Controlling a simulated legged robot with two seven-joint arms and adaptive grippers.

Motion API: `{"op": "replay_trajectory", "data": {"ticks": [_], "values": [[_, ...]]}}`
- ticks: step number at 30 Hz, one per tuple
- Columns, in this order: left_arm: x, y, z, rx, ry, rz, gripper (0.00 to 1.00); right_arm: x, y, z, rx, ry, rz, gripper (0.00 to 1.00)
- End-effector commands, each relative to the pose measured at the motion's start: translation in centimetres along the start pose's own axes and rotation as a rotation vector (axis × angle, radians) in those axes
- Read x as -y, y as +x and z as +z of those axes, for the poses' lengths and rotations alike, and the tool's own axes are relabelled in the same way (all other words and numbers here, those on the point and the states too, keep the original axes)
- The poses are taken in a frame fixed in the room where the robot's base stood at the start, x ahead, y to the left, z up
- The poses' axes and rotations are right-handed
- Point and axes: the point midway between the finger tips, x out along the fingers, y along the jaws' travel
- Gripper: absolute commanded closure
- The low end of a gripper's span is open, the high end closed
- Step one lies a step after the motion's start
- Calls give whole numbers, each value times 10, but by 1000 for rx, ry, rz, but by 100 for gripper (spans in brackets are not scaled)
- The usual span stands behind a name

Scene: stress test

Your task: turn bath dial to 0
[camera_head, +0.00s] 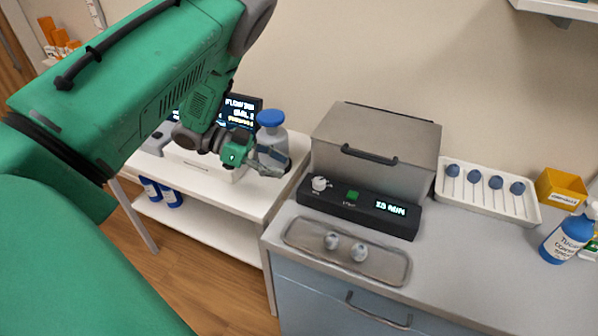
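The bath is a grey box (372,135) with a closed lid and a black handle, standing on the counter. Its black front panel (335,207) carries a pale round dial (319,184) at the left end, a green button (352,196) and a lit display (390,208) reading some number of MIN. The dial's exact setting is too small to read. My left gripper (274,162) is up and to the left of the dial, apart from it, in front of a blue-capped bottle. Its fingers are too small and overlapped to judge their opening. My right gripper is out of view.
A tray (295,236) with two small grey-blue pieces lies before the panel. A white rack (444,200) with several blue-headed tools, a yellow box (560,188) and a blue bottle (566,240) stand right. The blue-capped bottle (271,121) stands on the white cart (262,200).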

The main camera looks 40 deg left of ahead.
Motion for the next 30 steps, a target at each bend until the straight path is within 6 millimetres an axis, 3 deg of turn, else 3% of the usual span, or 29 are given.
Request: {"op": "replay_trajectory", "data": {"ticks": [5,15,23,26,30], "values": [[1,-17,0,-1,1,-1,65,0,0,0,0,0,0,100],[0,-18,-1,0,0,-2,65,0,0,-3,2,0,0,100],[-29,-32,-7,1,-82,-173,65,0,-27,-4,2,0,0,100],[-31,-30,-5,2,-87,-201,65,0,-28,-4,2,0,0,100],[-27,-12,-4,1,-84,-199,65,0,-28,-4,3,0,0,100]]}}
